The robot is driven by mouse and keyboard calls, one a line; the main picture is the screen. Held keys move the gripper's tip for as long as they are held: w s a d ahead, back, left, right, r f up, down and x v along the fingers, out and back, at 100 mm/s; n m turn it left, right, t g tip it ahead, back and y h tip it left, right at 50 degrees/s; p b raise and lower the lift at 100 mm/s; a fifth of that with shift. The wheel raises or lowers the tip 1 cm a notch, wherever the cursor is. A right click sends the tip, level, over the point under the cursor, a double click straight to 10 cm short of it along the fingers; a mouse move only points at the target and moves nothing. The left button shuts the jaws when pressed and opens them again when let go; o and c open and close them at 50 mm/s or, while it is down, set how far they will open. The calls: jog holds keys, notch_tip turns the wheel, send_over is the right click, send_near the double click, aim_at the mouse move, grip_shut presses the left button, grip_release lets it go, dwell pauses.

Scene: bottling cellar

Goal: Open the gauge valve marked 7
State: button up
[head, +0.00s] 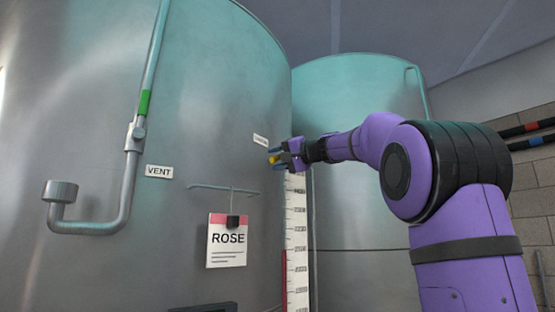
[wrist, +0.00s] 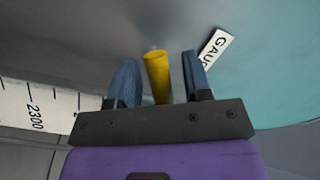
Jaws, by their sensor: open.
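The yellow valve handle (wrist: 157,78) stands between my gripper's two blue fingers in the wrist view, with a visible gap on each side. In the head view the handle (head: 273,160) is a small yellow spot at the fingertips, mostly hidden by them. My gripper (head: 275,155) is open around the handle, at the right side of the near tank. A white label (wrist: 215,48) reading "GAU…" is beside the right finger, partly covered; it shows small in the head view (head: 260,140). I see no number 7.
The near steel tank (head: 180,80) carries a vent pipe (head: 130,190), a "VENT" label (head: 159,172) and a hanging "ROSE" card (head: 227,246). A level scale (head: 297,235) runs below my gripper. A second tank (head: 355,90) stands behind my arm.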

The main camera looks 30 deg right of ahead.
grip_shut()
jog(key=shift+d+f, duration=0.1)
jog(key=n, duration=0.1)
jog(key=f+n, duration=0.1)
jog(key=shift+d+n+g, duration=0.3)
jog(key=shift+d+g, duration=0.05)
jog(key=shift+g, duration=0.05)
jog(key=shift+d+f+n+g+h, duration=0.25)
jog(key=shift+d+f+n+h, duration=0.1)
jog(key=shift+n, duration=0.3)
jog(key=shift+d+f+n+g+h, duration=0.25)
jog(key=shift+d+n+h, duration=0.1)
jog(key=shift+n, duration=0.3)
grip_release()
